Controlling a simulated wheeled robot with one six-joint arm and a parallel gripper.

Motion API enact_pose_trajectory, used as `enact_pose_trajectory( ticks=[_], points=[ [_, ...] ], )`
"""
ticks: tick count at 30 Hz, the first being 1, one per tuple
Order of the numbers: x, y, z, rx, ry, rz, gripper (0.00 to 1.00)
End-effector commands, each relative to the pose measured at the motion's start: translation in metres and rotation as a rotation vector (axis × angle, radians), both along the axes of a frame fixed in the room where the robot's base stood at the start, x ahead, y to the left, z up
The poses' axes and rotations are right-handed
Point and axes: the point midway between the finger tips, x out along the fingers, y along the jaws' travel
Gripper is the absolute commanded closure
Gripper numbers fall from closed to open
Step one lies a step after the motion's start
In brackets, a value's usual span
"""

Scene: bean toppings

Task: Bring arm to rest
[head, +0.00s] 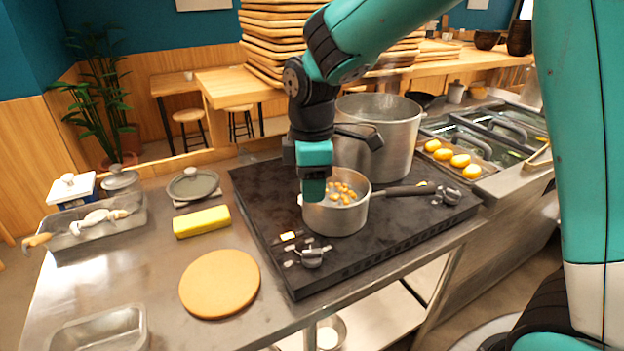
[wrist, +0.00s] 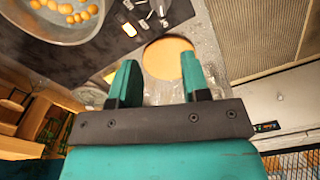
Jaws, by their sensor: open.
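My arm reaches in from the upper right of the head view, and my gripper (head: 313,190) points down at the left rim of a small saucepan (head: 338,219). From this view I cannot tell whether it touches the pan. In the wrist view my gripper (wrist: 157,82) has its two teal fingers apart with nothing between them. Round tan beans (head: 342,192) lie in the saucepan; the pan and beans also show at the top left of the wrist view. The saucepan sits on the black stove (head: 275,220), its handle pointing right.
A large pot (head: 378,140) stands behind the saucepan. A round board (head: 220,284), yellow block (head: 201,221), lidded dish (head: 193,185) and metal tray (head: 100,328) are on the left counter. Yellow items (head: 460,161) sit at the right. Counter between board and tray is clear.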

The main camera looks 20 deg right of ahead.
Motion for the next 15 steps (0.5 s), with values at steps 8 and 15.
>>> enact_pose_trajectory(
  ticks=[8, 15],
  points=[
    [-0.0006, -0.0001, 0.0098, -0.001, 0.001, 0.0, 0.57],
    [-0.0005, -0.0001, 0.0094, -0.001, 0.001, 0.0, 0.57]
  ],
)
